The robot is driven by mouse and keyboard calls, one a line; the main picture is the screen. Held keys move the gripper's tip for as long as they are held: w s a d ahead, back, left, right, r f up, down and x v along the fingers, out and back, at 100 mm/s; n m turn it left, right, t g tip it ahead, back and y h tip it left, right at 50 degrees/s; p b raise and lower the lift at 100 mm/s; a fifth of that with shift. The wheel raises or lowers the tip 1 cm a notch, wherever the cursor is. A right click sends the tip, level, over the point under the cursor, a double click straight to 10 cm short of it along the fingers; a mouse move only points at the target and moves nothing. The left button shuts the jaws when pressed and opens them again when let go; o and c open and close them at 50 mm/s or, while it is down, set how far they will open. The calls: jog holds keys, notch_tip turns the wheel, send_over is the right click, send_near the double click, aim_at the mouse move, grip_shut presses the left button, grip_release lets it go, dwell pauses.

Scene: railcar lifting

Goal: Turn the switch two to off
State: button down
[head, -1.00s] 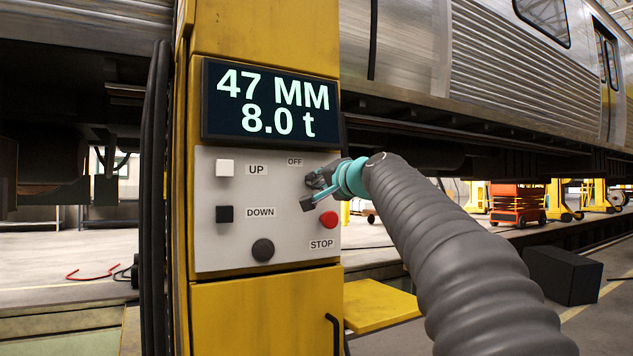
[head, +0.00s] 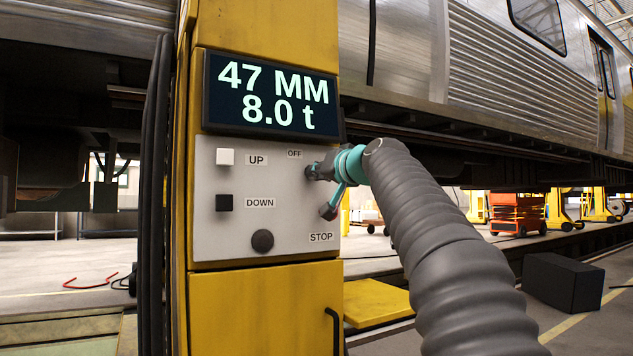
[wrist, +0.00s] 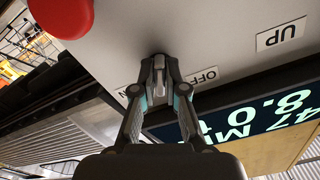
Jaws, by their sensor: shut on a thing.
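The control panel (head: 225,235) on the yellow column has a rotary switch (wrist: 159,64) at its upper right, beside the OFF label (head: 295,153). My gripper (head: 313,172) is at this switch, facing the panel. In the wrist view my gripper (wrist: 159,72) is shut on the switch's grey handle, with a fingertip on each side. The handle lies roughly in line with my fingers there, and the OFF label (wrist: 203,77) is to its right. A second label (wrist: 123,95) to its left is mostly hidden. No number on the switch is legible.
The panel also has a white UP button (head: 225,156), a black DOWN button (head: 224,202) and a round dark knob (head: 262,240). The red STOP button (wrist: 62,14) is near my wrist, hidden in the head view. The display (head: 270,95) reads 47 MM, 8.0 t.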

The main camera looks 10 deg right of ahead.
jog(key=shift+n+b, duration=0.75)
jog(key=shift+n, duration=1.55)
jog(key=c, duration=1.2)
grip_release()
jog(key=shift+d, duration=0.1)
jog(key=v, duration=1.2)
